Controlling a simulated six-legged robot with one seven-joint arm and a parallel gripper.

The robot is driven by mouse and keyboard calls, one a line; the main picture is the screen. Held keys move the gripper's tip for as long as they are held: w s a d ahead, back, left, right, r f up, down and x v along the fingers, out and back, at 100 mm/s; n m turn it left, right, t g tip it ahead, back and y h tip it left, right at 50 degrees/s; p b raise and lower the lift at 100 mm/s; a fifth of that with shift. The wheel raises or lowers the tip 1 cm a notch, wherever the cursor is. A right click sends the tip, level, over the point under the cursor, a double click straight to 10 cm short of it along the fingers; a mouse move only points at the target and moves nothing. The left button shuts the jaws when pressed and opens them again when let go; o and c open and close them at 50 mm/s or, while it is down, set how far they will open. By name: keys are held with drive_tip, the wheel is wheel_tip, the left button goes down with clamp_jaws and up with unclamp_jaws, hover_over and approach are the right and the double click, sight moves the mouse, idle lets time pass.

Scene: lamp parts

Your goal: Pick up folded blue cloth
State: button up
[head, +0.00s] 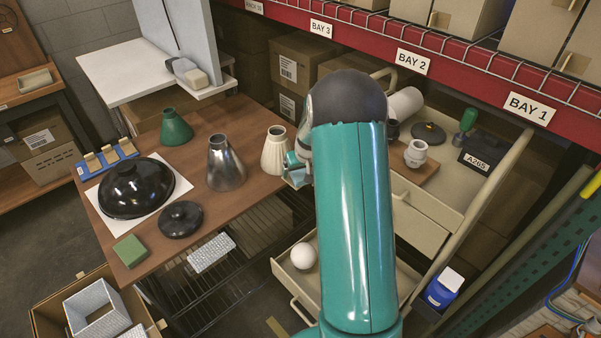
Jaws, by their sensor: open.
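I cannot make out a cloth that is clearly folded and blue. The nearest match in colour is a blue item with a white top (443,288), low at the right beside the cart; it looks more like a box or dispenser. My gripper (296,172) shows only in part at the left of my teal arm, at the table's right edge beside the cream cone shade (274,150). It is open; its fingertips are mostly hidden, and I see nothing held. My arm covers the middle of the view.
The brown table (150,240) bears a black dome (136,187), a black disc (181,219), a silver cone (224,165), a green cone (175,128), a green sponge (130,251) and a blue rack (106,160). A cream cart (427,218) with an open drawer holding a white ball (303,256) stands right.

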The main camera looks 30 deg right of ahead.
sight(301, 171)
drive_tip(key=shift+f, duration=0.15)
drive_tip(key=shift+c, duration=0.4)
drive_tip(key=c, duration=1.1)
drive_tip(key=shift+o, duration=0.2)
drive_tip(key=shift+r, duration=0.4)
wheel_tip(301, 171, up, 3)
drive_tip(key=shift+s+r, duration=0.1)
drive_tip(key=s+a+r, duration=0.6)
drive_tip(key=s+r, duration=0.3)
drive_tip(key=s, duration=0.3)
drive_tip(key=shift+s+r, duration=0.2)
